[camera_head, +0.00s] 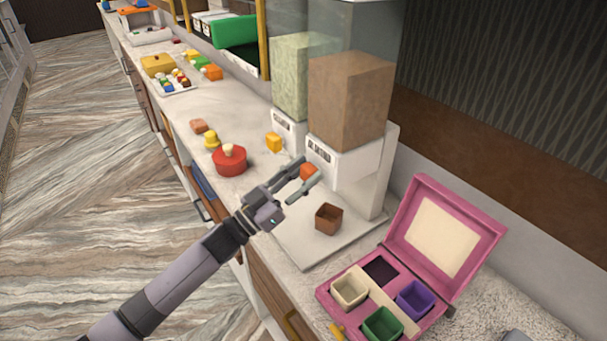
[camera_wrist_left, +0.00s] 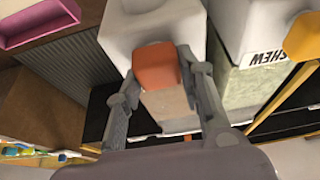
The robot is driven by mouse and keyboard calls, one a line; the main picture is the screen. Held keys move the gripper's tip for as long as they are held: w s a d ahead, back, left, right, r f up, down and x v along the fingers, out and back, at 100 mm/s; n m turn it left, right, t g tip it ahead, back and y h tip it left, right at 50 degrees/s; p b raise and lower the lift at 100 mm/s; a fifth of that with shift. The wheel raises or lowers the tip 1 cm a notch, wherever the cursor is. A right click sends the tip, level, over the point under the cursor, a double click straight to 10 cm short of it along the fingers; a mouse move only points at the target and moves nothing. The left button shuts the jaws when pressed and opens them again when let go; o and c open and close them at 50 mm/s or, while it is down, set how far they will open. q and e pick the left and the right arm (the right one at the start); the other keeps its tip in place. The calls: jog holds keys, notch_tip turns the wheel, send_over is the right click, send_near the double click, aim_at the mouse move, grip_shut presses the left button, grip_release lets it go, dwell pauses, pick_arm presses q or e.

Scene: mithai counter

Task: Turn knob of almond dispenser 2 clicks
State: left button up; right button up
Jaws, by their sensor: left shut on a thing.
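The almond dispenser (camera_head: 347,100) stands on the counter, with a clear hopper full of brown contents and a white body. Its orange knob (camera_head: 307,173) is on the front; it also shows in the left wrist view (camera_wrist_left: 157,68). My left gripper (camera_head: 310,168) is shut on this knob, one finger on each side. In the left wrist view the fingers (camera_wrist_left: 158,78) flank the knob. A small brown cup (camera_head: 328,220) sits on the dispenser's white base (camera_head: 307,240). My right gripper is not in view.
A cashew dispenser (camera_head: 290,75) with a yellow-orange knob (camera_head: 274,142) stands just behind. A red pot-like item (camera_head: 230,163) is left of my gripper. An open pink box (camera_head: 440,190) with several small cups lies at the front right. Bare counter shows left of the dispensers.

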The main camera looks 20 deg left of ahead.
pick_arm(q)
jog(key=shift+f+m, duration=0.1)
jog(key=shift+m, duration=0.2)
jog(key=shift+c, duration=0.2)
jog(key=m+g+h+b, duration=0.1)
jog(key=m, duration=0.1)
jog(key=m+g+h+b, duration=0.1)
jog(key=m, duration=0.2)
jog(key=m+g+b, duration=0.1)
jog(key=m+g, duration=0.1)
jog(key=m, duration=0.2)
jog(key=shift+h, duration=0.4)
jog(key=m+g+b, duration=0.1)
jog(key=m, duration=0.2)
jog(key=shift+s+d+m+g, duration=0.1)
jog(key=shift+m+g, duration=0.2)
jog(key=shift+g, duration=0.1)
jog(key=m+g, duration=0.2)
jog(key=m, duration=0.3)
jog(key=shift+d+f+m+g+y, duration=0.1)
jog(key=shift+m+g+y, duration=0.2)
jog(key=shift+m, duration=0.65)
jog(key=shift+f+m+g+y, duration=0.1)
jog(key=shift+m+g+y, duration=0.15)
jog(key=shift+m, duration=0.7)
jog(key=o, duration=1.2)
jog(key=shift+c, duration=0.2)
